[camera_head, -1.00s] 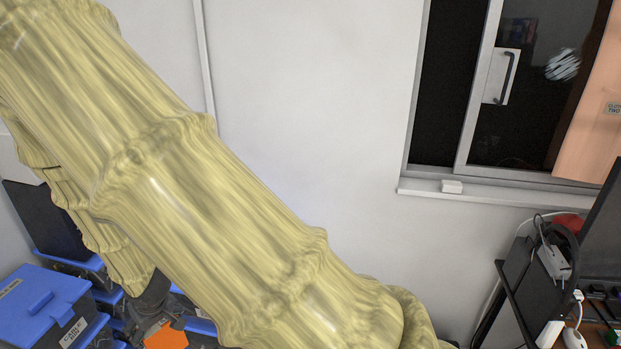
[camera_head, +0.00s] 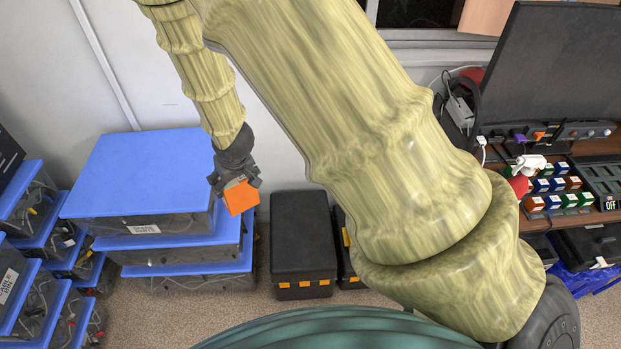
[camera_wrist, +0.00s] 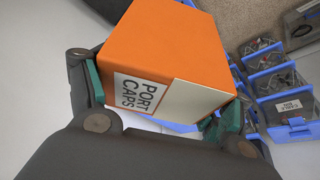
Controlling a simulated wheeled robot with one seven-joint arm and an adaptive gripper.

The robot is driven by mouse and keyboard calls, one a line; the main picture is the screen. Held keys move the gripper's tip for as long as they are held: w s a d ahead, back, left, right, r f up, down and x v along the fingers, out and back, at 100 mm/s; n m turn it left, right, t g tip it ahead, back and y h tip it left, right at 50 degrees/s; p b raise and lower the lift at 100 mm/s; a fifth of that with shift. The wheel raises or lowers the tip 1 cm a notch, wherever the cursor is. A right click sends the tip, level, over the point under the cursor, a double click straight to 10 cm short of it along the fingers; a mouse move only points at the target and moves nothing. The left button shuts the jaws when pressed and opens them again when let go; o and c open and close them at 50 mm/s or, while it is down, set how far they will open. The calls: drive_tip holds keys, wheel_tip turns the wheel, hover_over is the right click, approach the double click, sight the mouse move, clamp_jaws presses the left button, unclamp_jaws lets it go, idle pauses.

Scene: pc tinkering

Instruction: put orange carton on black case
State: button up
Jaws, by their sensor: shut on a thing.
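My gripper (camera_head: 234,184) is shut on the orange carton (camera_head: 241,198) and holds it in the air, beside the right edge of a blue-lidded bin stack in the head view. In the wrist view the orange carton (camera_wrist: 160,52) sits tilted between the green finger pads of my gripper (camera_wrist: 158,105), with its "PORT CAPS" label showing. The black case (camera_head: 303,236) stands on the floor to the right of the stack, with orange latches on its front. Its top looks bare. The carton is up and to the left of it in the picture, apart from it.
Blue-lidded bins (camera_head: 145,185) are stacked left of the case, and more bins (camera_head: 45,240) stand further left. Another dark case (camera_head: 346,250) stands close on the right, partly hidden by my arm. A desk with a monitor (camera_head: 560,65) is at the right.

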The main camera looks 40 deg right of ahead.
drive_tip(key=s+d+f+m+h+b, duration=0.15)
drive_tip(key=s+d+f+b, duration=0.25)
drive_tip(key=d+f+b, duration=0.85)
drive_tip(key=s+d+f+m+b, duration=0.2)
drive_tip(key=s+d+f+b, duration=0.25)
drive_tip(key=f+b, duration=0.9)
drive_tip(key=s+d+f+m+h+b, duration=0.15)
drive_tip(key=s+d+f+b, duration=0.5)
drive_tip(key=f, duration=1.25)
drive_tip(key=shift+m+g+y, duration=0.3)
drive_tip(key=shift+m+y, duration=0.1)
drive_tip(key=shift+w+d+f+b, duration=0.45)
drive_tip(key=shift+w+f+b, duration=0.3)
drive_tip(key=shift+w, duration=2.3)
drive_tip(key=shift+w+d+f+b, duration=0.45)
drive_tip(key=shift+w+f+b, duration=0.35)
drive_tip(key=shift+w, duration=2.25)
drive_tip(key=shift+w+d+f+b, duration=0.45)
drive_tip(key=shift+w+f+b, duration=0.3)
drive_tip(key=shift+w, duration=2.3)
drive_tip(key=shift+f, duration=0.15)
drive_tip(key=o, duration=1.3)
drive_tip(key=shift+o, duration=0.2)
